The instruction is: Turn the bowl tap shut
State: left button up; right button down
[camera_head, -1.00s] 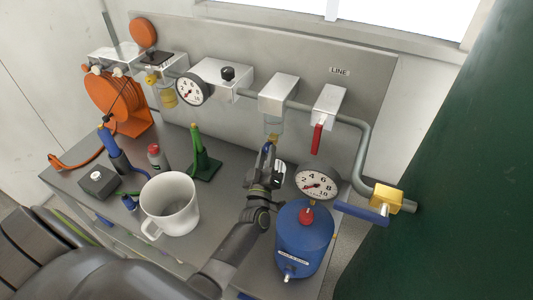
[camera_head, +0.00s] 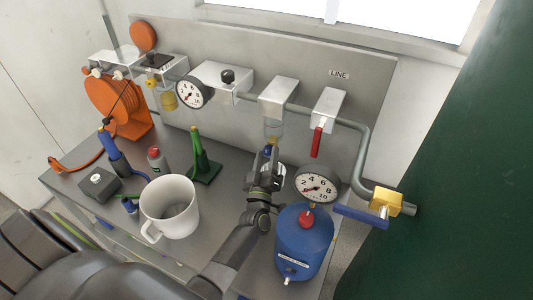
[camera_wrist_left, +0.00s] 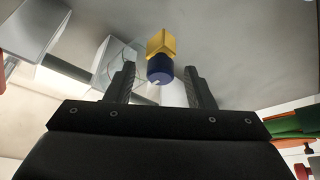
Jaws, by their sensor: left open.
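The bowl tap is a blue knob (camera_wrist_left: 160,68) under a brass-yellow fitting (camera_wrist_left: 161,42). The knob also shows in the head view (camera_head: 267,150), small, below the clear bowl (camera_head: 272,129) that hangs from a grey-white block on the panel. My left gripper (camera_head: 267,156) is just below the bowl. In the left wrist view the left gripper (camera_wrist_left: 160,80) is open, with the knob between its finger tips and a visible gap on each side. A small white mark shows on the knob. My right gripper is in neither view.
A blue tank (camera_head: 303,243) with a gauge (camera_head: 317,185) stands close right of my left arm. A red lever (camera_head: 316,142) hangs right of the bowl. A white mug (camera_head: 170,207) and a green stand (camera_head: 204,167) are to the left. A blue lever (camera_head: 361,215) sits at far right.

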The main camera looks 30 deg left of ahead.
aim_at(269, 121)
pick_arm(q)
notch_tip(269, 121, up, 10)
jog(key=p, duration=0.3)
jog(key=shift+f, duration=0.2)
